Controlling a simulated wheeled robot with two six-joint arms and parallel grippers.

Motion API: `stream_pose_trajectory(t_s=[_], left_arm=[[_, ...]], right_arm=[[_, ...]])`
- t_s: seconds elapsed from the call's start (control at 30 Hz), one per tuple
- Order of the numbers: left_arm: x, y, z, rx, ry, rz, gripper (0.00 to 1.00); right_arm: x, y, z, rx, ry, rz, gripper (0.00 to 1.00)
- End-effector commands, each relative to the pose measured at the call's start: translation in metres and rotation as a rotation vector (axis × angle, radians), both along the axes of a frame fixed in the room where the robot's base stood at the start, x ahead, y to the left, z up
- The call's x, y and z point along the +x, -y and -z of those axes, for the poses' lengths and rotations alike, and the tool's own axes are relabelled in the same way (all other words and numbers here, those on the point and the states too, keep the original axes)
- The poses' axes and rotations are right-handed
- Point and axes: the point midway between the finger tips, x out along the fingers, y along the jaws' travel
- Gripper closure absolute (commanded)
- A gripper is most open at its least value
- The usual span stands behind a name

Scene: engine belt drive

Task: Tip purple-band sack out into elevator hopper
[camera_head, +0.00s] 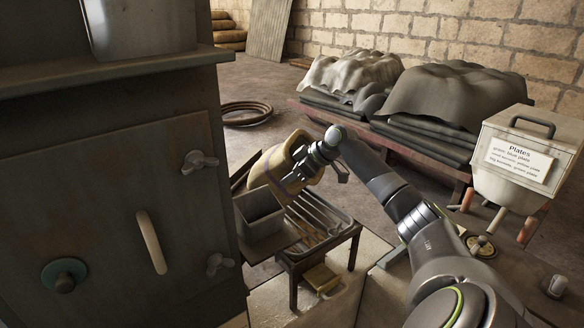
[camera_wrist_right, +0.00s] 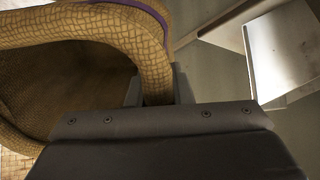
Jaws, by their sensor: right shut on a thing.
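The tan woven sack (camera_head: 272,168) is tilted on its side above the grey square metal hopper (camera_head: 258,214), close to its top edge. In the right wrist view the sack's thick rolled rim (camera_wrist_right: 145,50) curves around a dark opening, and a purple band (camera_wrist_right: 150,9) shows near the top. My right gripper (camera_head: 308,166) is shut on the rim; its two fingers also show either side of it in the wrist view (camera_wrist_right: 157,88). I cannot tell what is inside the sack or the hopper. My left gripper is not in view.
A dark metal cabinet (camera_head: 110,190) stands close at left. A slatted metal rack (camera_head: 320,222) on a low stand is right of the hopper. A bench (camera_head: 440,160) with covered piles is behind, and a "Plates" box (camera_head: 520,155) stands at right. A coil (camera_head: 247,112) lies on the floor.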

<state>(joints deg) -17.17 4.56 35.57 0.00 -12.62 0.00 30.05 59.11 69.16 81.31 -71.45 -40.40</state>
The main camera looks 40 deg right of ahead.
Motion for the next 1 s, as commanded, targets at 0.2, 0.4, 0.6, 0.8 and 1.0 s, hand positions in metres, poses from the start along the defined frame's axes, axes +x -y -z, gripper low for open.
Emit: stream_pose_trajectory(t_s=[0.2,0.4,0.6,0.8,1.0], left_arm=[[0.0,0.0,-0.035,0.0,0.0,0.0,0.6],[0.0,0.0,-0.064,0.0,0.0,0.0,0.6],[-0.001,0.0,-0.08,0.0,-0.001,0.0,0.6],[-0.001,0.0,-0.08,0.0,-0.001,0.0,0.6],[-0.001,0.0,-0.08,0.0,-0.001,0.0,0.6]], right_arm=[[0.006,-0.004,-0.018,-0.089,-0.158,-0.001,1.0],[0.005,-0.004,-0.019,-0.167,-0.299,-0.002,1.0],[0.004,-0.003,-0.013,-0.253,-0.451,-0.001,1.0],[0.003,-0.003,-0.008,-0.333,-0.588,-0.002,1.0],[0.002,-0.001,-0.007,-0.383,-0.673,0.0,1.0]])
